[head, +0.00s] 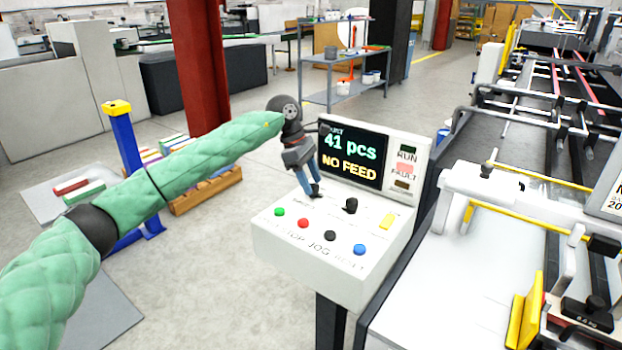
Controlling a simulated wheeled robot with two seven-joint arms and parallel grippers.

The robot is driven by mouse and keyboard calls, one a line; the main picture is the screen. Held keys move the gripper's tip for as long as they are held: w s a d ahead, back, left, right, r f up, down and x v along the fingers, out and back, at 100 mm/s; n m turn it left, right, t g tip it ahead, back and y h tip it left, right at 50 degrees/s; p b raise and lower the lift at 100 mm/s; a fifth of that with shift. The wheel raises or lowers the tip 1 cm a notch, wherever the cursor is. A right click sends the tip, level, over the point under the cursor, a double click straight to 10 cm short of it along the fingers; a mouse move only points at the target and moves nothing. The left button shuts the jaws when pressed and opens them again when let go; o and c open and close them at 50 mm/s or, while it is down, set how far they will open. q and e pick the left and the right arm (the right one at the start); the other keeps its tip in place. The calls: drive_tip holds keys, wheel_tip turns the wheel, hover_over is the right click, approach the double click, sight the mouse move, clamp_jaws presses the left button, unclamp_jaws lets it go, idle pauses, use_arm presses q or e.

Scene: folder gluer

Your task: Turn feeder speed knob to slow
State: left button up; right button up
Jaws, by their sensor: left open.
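The control console (290,245) stands in the middle, with a sloped white panel and an upright screen (350,157) reading "41 pcs" and "NO FEED". A black knob (351,205) stands on the panel below the screen. My left gripper (312,191) is open and points down over the panel's upper left part, left of that knob. A dark shape at its fingertips may be another knob or the tips; I cannot tell, nor whether they touch the panel. The knob labels are too small or hidden to read. My right gripper is not in view.
Green (280,212), red (303,223), black (330,235) and blue (359,249) buttons line the panel front, with a yellow piece (387,221) at right. The folder gluer (440,290) fills the right side.

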use_arm(q)
drive_tip(key=shift+d+f, duration=0.1)
drive_tip(key=shift+f, duration=0.25)
drive_tip(key=c, duration=1)
drive_tip(key=shift+o, duration=0.2)
